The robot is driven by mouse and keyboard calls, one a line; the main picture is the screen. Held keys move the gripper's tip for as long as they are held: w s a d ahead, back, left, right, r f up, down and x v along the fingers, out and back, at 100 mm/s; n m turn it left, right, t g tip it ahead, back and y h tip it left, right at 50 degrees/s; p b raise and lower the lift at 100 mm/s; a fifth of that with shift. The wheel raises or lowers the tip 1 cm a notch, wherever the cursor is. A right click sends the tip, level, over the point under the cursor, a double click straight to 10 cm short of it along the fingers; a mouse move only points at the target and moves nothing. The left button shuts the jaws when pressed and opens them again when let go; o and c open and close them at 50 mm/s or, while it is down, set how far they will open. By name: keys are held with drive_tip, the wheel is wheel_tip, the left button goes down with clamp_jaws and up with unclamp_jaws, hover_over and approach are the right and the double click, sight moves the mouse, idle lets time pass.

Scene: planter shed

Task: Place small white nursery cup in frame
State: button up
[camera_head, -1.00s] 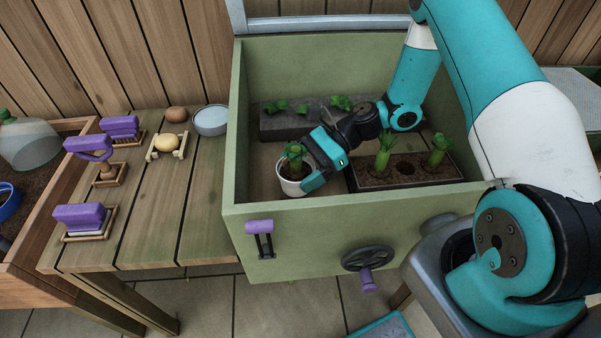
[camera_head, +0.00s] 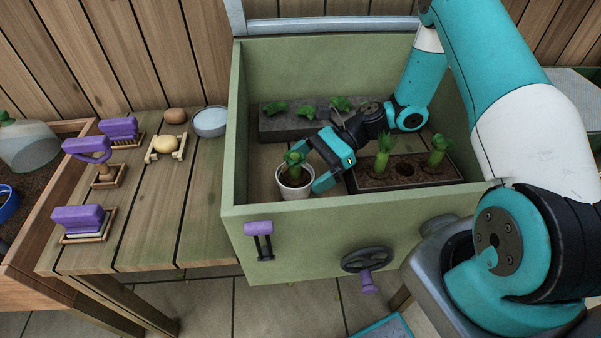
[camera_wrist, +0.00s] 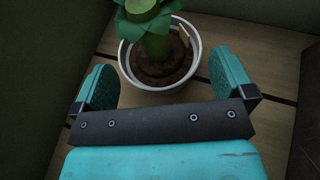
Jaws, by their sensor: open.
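The small white nursery cup (camera_head: 294,190) holds soil and a green plant. It stands upright on the wooden floor inside the green box frame (camera_head: 345,222), near the front left corner. In the wrist view the cup (camera_wrist: 125,62) sits just ahead of my fingers, with a small tan tag at its rim. My gripper (camera_head: 318,168) is open and empty, just right of the cup in the head view. In the wrist view my gripper (camera_wrist: 160,88) has its fingers apart, one to each side of the cup's near edge.
A dark tray (camera_head: 405,173) with two plants and an empty hole lies right of the cup. A grey planter (camera_head: 290,127) with seedlings stands behind. The frame's walls surround my gripper. Purple-handled tools (camera_head: 78,218) and a bowl (camera_head: 210,121) are on the bench at left.

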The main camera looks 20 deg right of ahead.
sight(307, 179)
drive_tip(key=v, duration=0.4)
drive_tip(key=shift+d, duration=0.1)
drive_tip(key=shift+d+r, duration=0.2)
drive_tip(key=shift+r, duration=0.05)
drive_tip(key=s+a+r+n+g+h, duration=0.1)
drive_tip(key=s+a+r+n+h, duration=0.2)
drive_tip(key=a+r+n, duration=0.3)
drive_tip(key=s+a+r+n+g+h, duration=0.1)
drive_tip(key=s+a+r+n+h, duration=0.2)
drive_tip(key=r+n, duration=0.5)
drive_tip(key=s+a+r+n+t+h, duration=0.1)
drive_tip(key=s+r+n, duration=0.2)
drive_tip(key=s+n, duration=0.2)
drive_tip(key=s+a+r+n+t+h, duration=0.1)
drive_tip(key=s+r+n, duration=0.3)
drive_tip(key=s, duration=0.4)
drive_tip(key=shift+r+n+t+h, duration=0.25)
drive_tip(key=shift+n+t+h, duration=0.25)
drive_tip(key=shift+n+h, duration=0.15)
